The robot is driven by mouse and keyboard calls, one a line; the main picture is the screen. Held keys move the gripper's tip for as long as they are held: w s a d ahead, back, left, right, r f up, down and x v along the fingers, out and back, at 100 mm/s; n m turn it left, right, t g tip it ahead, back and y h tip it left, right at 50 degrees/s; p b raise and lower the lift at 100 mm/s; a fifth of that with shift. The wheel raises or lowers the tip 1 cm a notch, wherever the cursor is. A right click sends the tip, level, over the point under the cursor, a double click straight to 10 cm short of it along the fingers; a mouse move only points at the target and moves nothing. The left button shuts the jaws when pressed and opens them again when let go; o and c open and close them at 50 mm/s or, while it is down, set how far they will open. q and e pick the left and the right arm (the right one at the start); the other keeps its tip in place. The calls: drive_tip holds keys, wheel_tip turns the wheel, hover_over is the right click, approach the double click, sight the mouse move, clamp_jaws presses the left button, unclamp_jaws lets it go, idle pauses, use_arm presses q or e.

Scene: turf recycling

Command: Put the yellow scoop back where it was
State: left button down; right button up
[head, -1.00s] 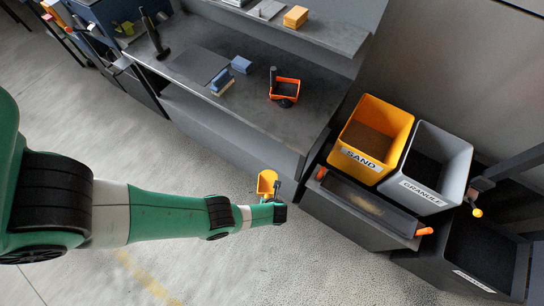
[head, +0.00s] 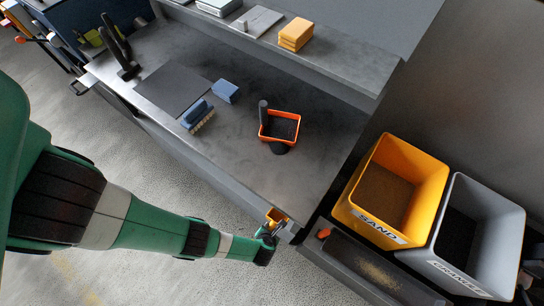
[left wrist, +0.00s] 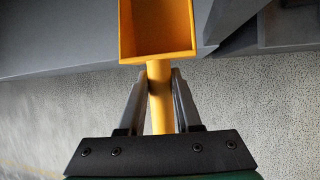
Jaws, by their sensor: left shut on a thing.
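The yellow scoop (head: 277,215) is held by my left gripper (head: 270,233), low at the near right corner of the grey workbench (head: 305,180). In the left wrist view the jaws (left wrist: 158,100) are shut on the yellow handle of the scoop (left wrist: 157,30). Its open bowl points away from the gripper and looks empty. In the head view the arm partly hides the handle. My right gripper is not in view.
A yellow SAND bin (head: 367,218) and a grey GRANULE bin (head: 450,264) stand to the right. A dark tray (head: 350,262) lies before them. On the bench are an orange-rimmed box (head: 279,127), a blue brush (head: 198,115) and a dark mat (head: 172,90). Yellow blocks (head: 296,34) sit on the shelf.

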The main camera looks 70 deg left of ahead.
use_arm(q)
drive_tip(key=shift+s+d+f, duration=0.1)
drive_tip(key=a+f+b, duration=0.3)
drive_tip(key=a+b, duration=0.1)
drive_tip(key=a+f+b, duration=0.3)
drive_tip(key=a+b, duration=0.1)
drive_tip(key=b, duration=0.1)
drive_tip(key=s+a+f+b, duration=0.1)
drive_tip(key=a+f+b, duration=0.2)
drive_tip(key=a+b, duration=0.1)
drive_tip(key=shift+a+f+b, duration=0.15)
drive_tip(key=shift+f+b, duration=0.05)
drive_tip(key=shift+b, duration=0.35)
drive_tip(key=shift+a, duration=0.35)
drive_tip(key=f+b, duration=0.3)
drive_tip(key=b, duration=0.1)
drive_tip(key=shift+a+f, duration=0.25)
drive_tip(key=shift+f, duration=0.15)
drive_tip(key=shift+r, duration=0.15)
drive_tip(key=c, duration=0.6)
unclamp_jaws()
